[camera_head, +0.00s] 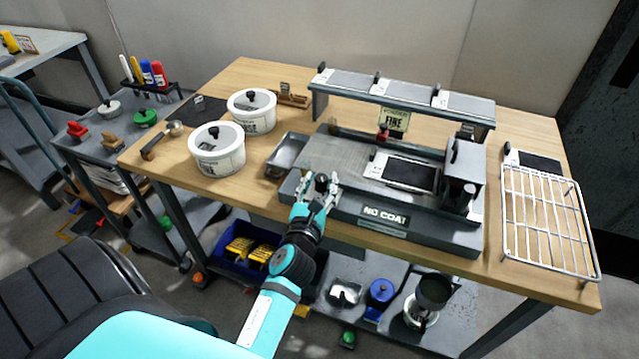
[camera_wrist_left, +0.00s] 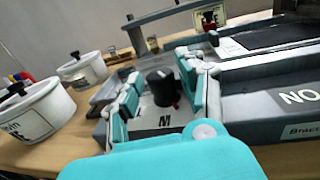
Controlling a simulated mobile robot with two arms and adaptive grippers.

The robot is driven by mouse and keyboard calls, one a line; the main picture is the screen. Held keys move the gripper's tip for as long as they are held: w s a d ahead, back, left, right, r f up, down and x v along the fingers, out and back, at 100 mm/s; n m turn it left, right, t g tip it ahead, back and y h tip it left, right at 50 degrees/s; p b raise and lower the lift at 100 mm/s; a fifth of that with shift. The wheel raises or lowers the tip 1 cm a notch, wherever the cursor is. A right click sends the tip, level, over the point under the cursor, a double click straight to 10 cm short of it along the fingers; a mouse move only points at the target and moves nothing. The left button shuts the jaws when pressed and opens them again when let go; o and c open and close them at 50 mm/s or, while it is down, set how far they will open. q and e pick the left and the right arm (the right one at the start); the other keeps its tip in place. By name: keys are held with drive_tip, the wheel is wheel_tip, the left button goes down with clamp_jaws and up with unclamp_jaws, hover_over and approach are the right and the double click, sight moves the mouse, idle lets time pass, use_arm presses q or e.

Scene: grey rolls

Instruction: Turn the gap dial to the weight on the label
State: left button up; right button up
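The gap dial is a black knob (camera_head: 321,181) at the left front of a grey machine (camera_head: 365,222). In the left wrist view the knob (camera_wrist_left: 162,88) stands above a plate marked "M". My left gripper (camera_head: 317,192) is over it, with its fingers on either side. In the left wrist view my left gripper (camera_wrist_left: 160,80) is open, with gaps between the fingers and the knob. The dial's pointer direction is unclear. My right gripper is out of view.
Two white lidded tubs (camera_head: 217,150) (camera_head: 251,111) stand left of the machine. A plate reading "NO COAT" (camera_head: 386,217) is on its front. A wire rack (camera_head: 547,221) lies at the right of the table. A lower shelf (camera_head: 385,292) holds a blue bin (camera_head: 233,265).

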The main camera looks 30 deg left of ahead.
use_arm(q)
wheel_tip(320, 180, up, 10)
idle(0.6)
drive_tip(key=shift+o, duration=0.4)
